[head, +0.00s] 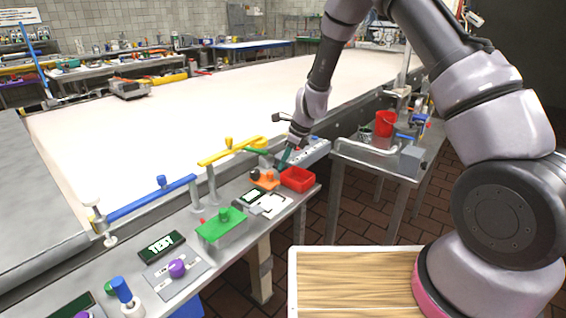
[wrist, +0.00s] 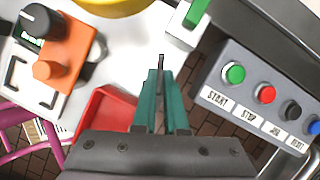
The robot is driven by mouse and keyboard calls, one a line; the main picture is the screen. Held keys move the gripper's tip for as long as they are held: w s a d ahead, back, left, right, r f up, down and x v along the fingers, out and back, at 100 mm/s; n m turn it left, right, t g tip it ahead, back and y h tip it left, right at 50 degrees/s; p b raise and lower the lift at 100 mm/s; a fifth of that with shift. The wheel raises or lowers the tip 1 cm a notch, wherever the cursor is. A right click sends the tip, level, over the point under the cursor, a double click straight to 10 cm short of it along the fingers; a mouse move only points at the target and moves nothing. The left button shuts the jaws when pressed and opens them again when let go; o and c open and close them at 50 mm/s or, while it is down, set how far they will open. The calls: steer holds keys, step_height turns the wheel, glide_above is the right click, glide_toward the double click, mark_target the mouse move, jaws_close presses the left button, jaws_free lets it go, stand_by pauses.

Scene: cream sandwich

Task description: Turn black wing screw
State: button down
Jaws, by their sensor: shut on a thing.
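My gripper (wrist: 162,75) has two green fingers, closed together on a thin dark piece (wrist: 161,61) that shows edge-on at their tips. I take this piece to be the black wing screw; most of it is hidden between the fingers. In the head view my gripper (head: 285,160) is small, at the far end of the near bench, beside the grey button box. What it holds cannot be made out there.
The button box (wrist: 255,100) is right of my fingers. A red tray (wrist: 105,120) lies below left. An orange block (wrist: 62,55) with a black knob (wrist: 42,22) stands left. A green-topped white part (wrist: 190,18) is above. A yellow bar (head: 230,151) runs behind the bench.

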steer(key=n, duration=0.1)
steer(key=n+g, duration=0.1)
steer(key=n, duration=0.2)
steer(key=shift+w+f+n+g, duration=0.1)
steer(key=shift+w+n+g, duration=0.15)
steer(key=shift+n+g, duration=0.15)
steer(key=n, duration=0.1)
steer(key=n+g, duration=0.1)
steer(key=n, duration=0.1)
steer(key=n+g, duration=0.1)
steer(key=n, duration=0.1)
steer(key=shift+w+h, duration=0.25)
steer(key=shift+h, duration=0.15)
steer(key=n, duration=0.2)
steer(key=n+g+h, duration=0.1)
steer(key=n, duration=0.2)
steer(key=shift+w+a, duration=0.1)
steer(key=shift+a, duration=0.1)
steer(key=n+h, duration=0.1)
steer(key=n, duration=0.3)
steer(key=shift+a+g+h, duration=0.15)
steer(key=shift+g+h, duration=0.25)
steer(key=shift+n, duration=0.3)
steer(key=c, duration=1)
jaws_free()
steer(key=shift+w, duration=0.1)
steer(key=shift+o, duration=0.2)
